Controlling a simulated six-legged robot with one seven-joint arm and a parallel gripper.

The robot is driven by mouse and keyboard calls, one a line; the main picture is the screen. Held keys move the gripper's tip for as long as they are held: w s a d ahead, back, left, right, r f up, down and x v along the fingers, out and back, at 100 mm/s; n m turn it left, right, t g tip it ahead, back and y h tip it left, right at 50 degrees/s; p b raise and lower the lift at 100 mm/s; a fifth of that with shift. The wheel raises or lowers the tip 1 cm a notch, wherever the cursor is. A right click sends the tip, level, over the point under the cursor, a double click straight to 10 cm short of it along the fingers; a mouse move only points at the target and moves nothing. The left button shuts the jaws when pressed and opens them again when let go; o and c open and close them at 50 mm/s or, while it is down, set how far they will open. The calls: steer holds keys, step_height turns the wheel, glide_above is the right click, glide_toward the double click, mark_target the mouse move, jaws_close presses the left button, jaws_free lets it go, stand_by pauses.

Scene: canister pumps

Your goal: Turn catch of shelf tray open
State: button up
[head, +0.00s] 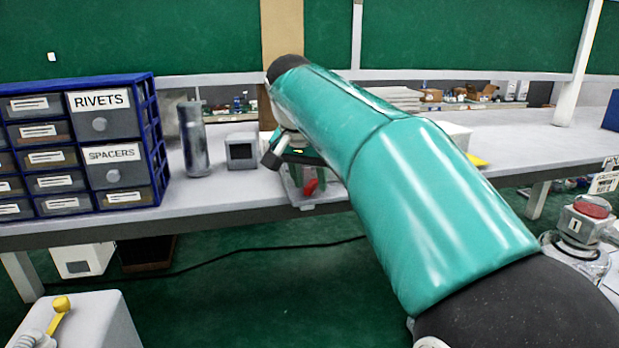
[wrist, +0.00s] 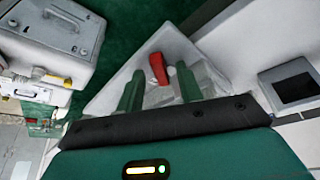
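The red catch (wrist: 157,68) of the shelf tray shows in the wrist view as a short lever between and slightly beyond my fingertips. In the head view the catch (head: 310,188) is a small red spot at the front of the tray, near the shelf's front edge. The clear, pale tray (wrist: 208,75) lies beyond my fingers; in the head view the tray (head: 293,193) is partly hidden by my arm. My gripper (wrist: 160,71) is open, with its two green fingers apart on either side of the catch. I cannot tell whether either finger touches it.
A small dark-faced box (head: 241,151) and a grey bottle (head: 194,140) stand left of the tray. A blue drawer cabinet (head: 155,130) stands farther left. A red-topped device (head: 590,208) is at the right. The wrist view shows a grey case (wrist: 55,38) at upper left.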

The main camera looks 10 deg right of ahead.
steer(key=shift+f, duration=0.1)
jaws_close()
steer(key=shift+w+m, duration=0.1)
steer(key=shift+m, duration=0.2)
steer(key=m, duration=0.2)
steer(key=m+g+h, duration=0.1)
steer(key=m, duration=0.1)
steer(key=shift+w+a+h, duration=0.2)
steer(key=shift+h, duration=0.1)
steer(key=m+g, duration=0.1)
steer(key=m, duration=0.2)
steer(key=m+g, duration=0.1)
steer(key=m, duration=0.2)
steer(key=shift+w+h, duration=0.2)
steer(key=shift+h, duration=0.1)
steer(key=shift+m+g, duration=0.3)
steer(key=shift+m, duration=0.1)
